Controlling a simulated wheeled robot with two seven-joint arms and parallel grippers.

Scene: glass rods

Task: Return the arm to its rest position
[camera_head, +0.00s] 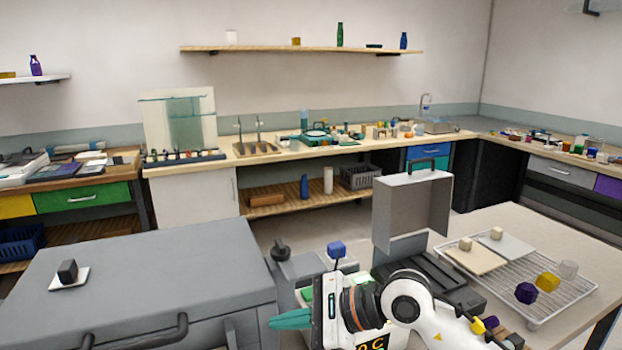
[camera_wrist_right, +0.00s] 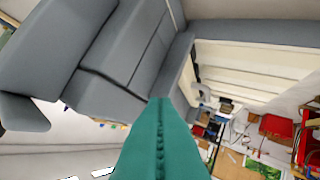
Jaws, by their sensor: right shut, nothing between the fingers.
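My right gripper (camera_head: 290,319) shows in the head view at the bottom middle, its teal fingers together and pointing left. It is empty, beside the front right edge of the grey box-shaped unit (camera_head: 150,262). My white right arm (camera_head: 410,297) comes in from the lower right. In the right wrist view the teal fingers (camera_wrist_right: 160,140) are closed together with nothing between them, and a large grey surface (camera_wrist_right: 115,55) fills the upper left. My left gripper is in neither view.
A table on the right holds a wire rack (camera_head: 540,290) with small coloured blocks and two boards. An open grey case (camera_head: 412,212) stands upright behind my right arm. A small black block on a white plate (camera_head: 69,277) sits on the grey unit. Open floor lies behind.

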